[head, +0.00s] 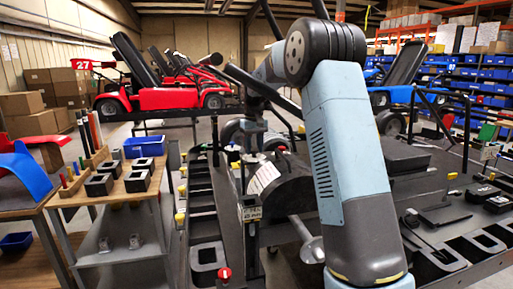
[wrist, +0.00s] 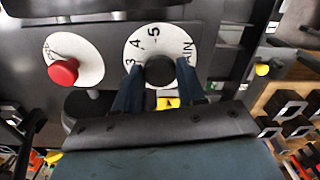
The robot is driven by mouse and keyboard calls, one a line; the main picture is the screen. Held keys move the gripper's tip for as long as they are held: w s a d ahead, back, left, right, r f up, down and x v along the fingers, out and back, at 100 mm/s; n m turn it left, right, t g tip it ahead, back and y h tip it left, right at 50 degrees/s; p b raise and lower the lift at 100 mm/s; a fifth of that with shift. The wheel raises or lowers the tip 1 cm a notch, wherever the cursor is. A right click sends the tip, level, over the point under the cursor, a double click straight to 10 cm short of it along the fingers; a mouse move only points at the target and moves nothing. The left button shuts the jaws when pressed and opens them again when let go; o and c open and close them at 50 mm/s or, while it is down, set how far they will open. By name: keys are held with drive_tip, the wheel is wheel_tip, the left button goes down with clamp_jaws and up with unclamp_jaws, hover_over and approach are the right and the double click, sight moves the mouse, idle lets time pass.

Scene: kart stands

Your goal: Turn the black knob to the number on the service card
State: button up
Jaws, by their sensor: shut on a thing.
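The black knob (wrist: 160,71) sits at the centre of a white round dial (wrist: 150,42) in the wrist view. Black numbers 3, 4 and 5 show along the dial's upper left, and partly cut lettering is at its right. My gripper (wrist: 158,78) has one dark blue finger on each side of the knob and is shut on it. The knob's pointer cannot be made out.
A red knob (wrist: 63,72) on its own white disc is left of the dial. A yellow button (wrist: 262,70) is to the right. In the head view, a wooden bench (head: 110,188) with black blocks and a blue bin (head: 145,147) stands at left.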

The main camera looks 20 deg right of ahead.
sight(254, 149)
drive_tip(key=shift+a, duration=0.1)
idle(0.3)
drive_tip(key=o, duration=1.1)
drive_tip(key=shift+c, duration=0.2)
wheel_tip(254, 149, up, 14)
drive_tip(key=shift+f, duration=0.15)
